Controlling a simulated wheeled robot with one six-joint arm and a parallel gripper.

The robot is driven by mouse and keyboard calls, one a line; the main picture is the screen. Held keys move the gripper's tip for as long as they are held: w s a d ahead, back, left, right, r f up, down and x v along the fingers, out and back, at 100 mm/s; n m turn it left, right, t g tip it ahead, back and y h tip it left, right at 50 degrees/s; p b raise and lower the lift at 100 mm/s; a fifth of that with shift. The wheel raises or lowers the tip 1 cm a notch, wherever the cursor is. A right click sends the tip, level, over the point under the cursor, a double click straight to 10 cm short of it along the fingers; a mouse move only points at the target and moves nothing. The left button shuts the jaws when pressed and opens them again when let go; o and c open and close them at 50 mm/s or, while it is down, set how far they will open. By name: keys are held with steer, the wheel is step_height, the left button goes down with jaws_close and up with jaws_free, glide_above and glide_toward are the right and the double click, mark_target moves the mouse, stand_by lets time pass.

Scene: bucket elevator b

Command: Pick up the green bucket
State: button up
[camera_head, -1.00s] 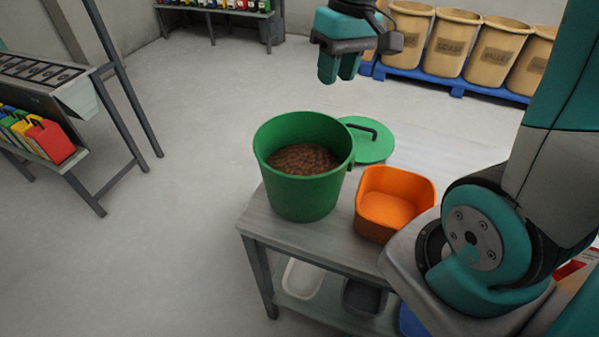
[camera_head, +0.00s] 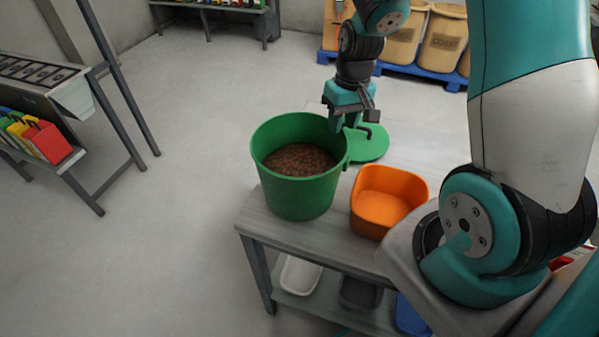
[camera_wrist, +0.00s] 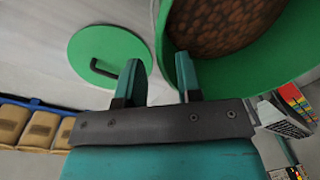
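The green bucket (camera_head: 298,198), full of brown pellets, stands upright on the near left part of a grey table. It also shows in the wrist view (camera_wrist: 235,75), at the upper right. My gripper (camera_head: 346,126) points down at the bucket's right far rim. In the wrist view my gripper (camera_wrist: 159,78) is open, with its two fingers apart. The bucket's rim edge shows between the fingers, the right finger overlapping the bucket and the left finger outside it. I cannot tell whether either finger touches.
A green lid (camera_head: 370,150) with a black handle lies on the table behind the bucket. An orange bin (camera_head: 388,200) stands close to the bucket's right. Bins sit on the table's lower shelf (camera_head: 325,303). A rack (camera_head: 60,95) stands left, with clear floor between.

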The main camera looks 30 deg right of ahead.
mark_target(336, 145)
steer(key=shift+a+f+p, duration=0.25)
steer(key=shift+f+p, duration=0.05)
steer(key=shift+f, duration=0.8)
steer(key=shift+a+f+p, duration=0.2)
steer(key=shift+f+p, duration=0.05)
steer(key=shift+f, duration=0.85)
jaws_close()
steer(key=shift+r, duration=0.1)
